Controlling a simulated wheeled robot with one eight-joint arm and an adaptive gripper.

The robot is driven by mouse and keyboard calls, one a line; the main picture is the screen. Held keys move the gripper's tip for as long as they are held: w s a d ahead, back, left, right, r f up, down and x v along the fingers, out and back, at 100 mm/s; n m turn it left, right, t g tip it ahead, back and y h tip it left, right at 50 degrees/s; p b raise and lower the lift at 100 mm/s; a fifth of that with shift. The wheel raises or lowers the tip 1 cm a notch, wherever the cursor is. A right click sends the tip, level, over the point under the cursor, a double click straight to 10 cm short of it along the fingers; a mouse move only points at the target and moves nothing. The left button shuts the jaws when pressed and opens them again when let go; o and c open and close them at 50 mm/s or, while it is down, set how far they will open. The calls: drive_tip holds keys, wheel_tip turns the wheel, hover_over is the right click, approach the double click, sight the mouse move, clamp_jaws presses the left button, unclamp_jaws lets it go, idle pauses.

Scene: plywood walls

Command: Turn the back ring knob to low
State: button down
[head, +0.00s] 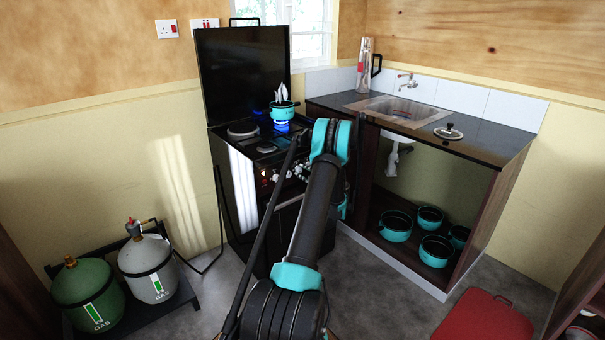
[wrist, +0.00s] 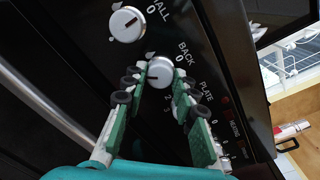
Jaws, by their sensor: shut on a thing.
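The knob labelled BACK (wrist: 159,73) is a round silver knob on the dark stove front in the wrist view. A dark pointer line on it points left, away from the 0 mark. My gripper (wrist: 160,80) has its green-and-black fingers on either side of this knob and is shut on it. A teal pot (head: 284,110) sits over a blue flame (head: 282,127) at the back right of the stove (head: 246,133). Another knob (wrist: 127,24), its label partly cut off, is at the upper left in the wrist view.
The raised black stove lid (head: 243,75) stands against the wall. Two gas cylinders, one green (head: 88,296) and one grey (head: 147,266), stand at lower left. A counter with sink (head: 395,109) is at right, and a red box (head: 484,318) is on the floor.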

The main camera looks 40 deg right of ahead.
drive_tip(key=n, duration=0.6)
drive_tip(key=shift+h, duration=0.3)
drive_tip(key=shift+n, duration=0.3)
drive_tip(key=c, duration=1.2)
unclamp_jaws()
drive_tip(key=shift+s, duration=0.15)
drive_tip(key=s, duration=0.7)
drive_tip(key=s+d, duration=0.1)
drive_tip(key=s, duration=0.3)
drive_tip(key=shift+s+r, duration=0.25)
drive_tip(key=shift+s, duration=0.1)
drive_tip(key=shift+a, duration=0.15)
